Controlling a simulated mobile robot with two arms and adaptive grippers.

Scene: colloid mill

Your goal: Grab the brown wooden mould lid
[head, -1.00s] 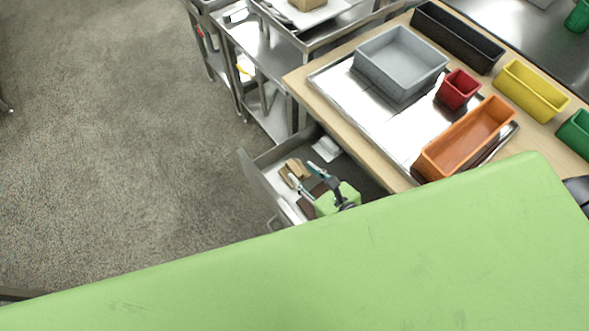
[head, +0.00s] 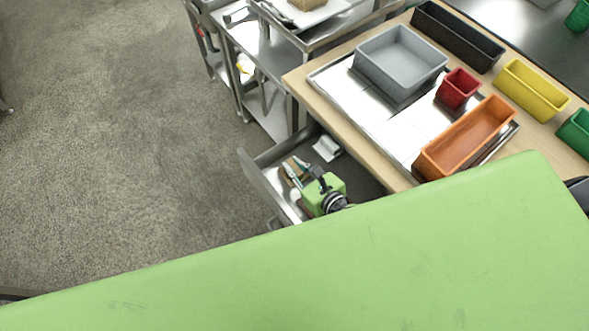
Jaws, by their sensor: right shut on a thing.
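My right gripper (head: 294,167) reaches down into an open drawer (head: 258,178) under the wooden table. Its two fingers are shut on a brown wooden piece, which I take to be the mould lid (head: 291,175). Only a small part of the lid shows between and beside the fingers. The green gripper body and wrist hide the near part of the drawer. My left gripper is not in view.
A white item (head: 326,148) lies at the drawer's far end. The table above holds a metal tray (head: 345,99) with a grey bin (head: 400,62), a red bin (head: 458,88) and an orange bin (head: 465,137). A steel cart (head: 262,50) stands behind. Floor at left is clear.

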